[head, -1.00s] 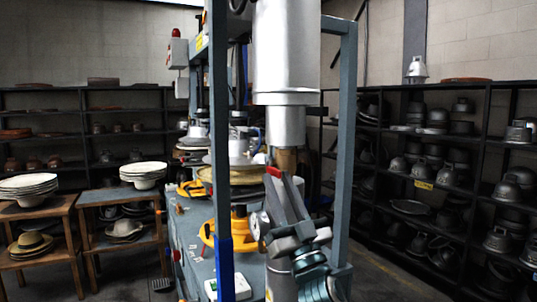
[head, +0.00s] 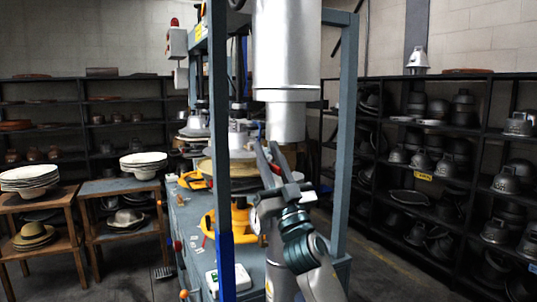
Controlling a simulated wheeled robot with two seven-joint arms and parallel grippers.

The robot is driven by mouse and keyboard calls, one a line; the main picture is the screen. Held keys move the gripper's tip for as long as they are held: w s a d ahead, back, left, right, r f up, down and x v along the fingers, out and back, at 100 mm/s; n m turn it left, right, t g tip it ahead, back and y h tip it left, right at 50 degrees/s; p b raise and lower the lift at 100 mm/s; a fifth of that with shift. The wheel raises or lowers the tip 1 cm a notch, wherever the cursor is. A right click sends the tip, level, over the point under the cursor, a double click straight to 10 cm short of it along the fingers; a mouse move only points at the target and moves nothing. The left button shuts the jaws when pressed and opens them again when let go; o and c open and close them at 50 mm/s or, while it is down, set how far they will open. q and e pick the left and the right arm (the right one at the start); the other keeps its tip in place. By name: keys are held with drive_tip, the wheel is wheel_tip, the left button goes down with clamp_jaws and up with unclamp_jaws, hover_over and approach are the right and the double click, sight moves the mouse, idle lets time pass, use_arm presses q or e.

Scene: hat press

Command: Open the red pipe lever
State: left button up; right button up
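My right wrist and arm hide part of the machine behind. My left gripper is not in view.
A blue-grey press frame (head: 343,140) surrounds the pipe, with a near post (head: 219,120) left of my gripper. Yellow clamps (head: 209,224) and a white box (head: 237,276) sit on its table. Shelves of metal hat moulds (head: 420,160) stand at right, wooden tables (head: 122,187) at left.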

clamp_jaws()
idle(1.2)
